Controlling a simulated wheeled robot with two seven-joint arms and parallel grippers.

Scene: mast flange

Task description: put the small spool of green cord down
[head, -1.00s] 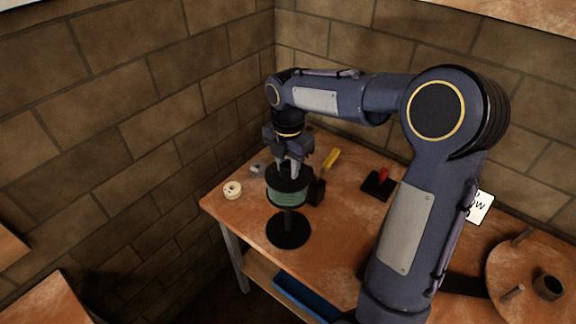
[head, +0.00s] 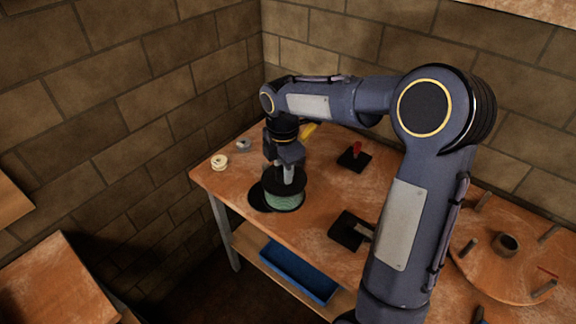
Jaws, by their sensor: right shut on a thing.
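My right gripper (head: 284,172) points down and is shut on the small spool of green cord (head: 285,201). The spool has black flanges with pale green cord between them and looks upright. The fingers reach down to the middle of its top flange. The spool is low over the wooden table (head: 235,187), near its left end. A black disc (head: 258,199) shows behind and left of it, partly hidden by the spool. I cannot tell whether the spool touches the table or the disc. My left gripper is not in view.
A cream roll (head: 219,162) and a small grey item (head: 243,145) lie further back. A yellow handle (head: 309,130), a red-topped black block (head: 355,158) and a black base (head: 349,232) stand nearby. A round wooden board with pegs (head: 508,262) is at right. A blue tray (head: 298,272) is below.

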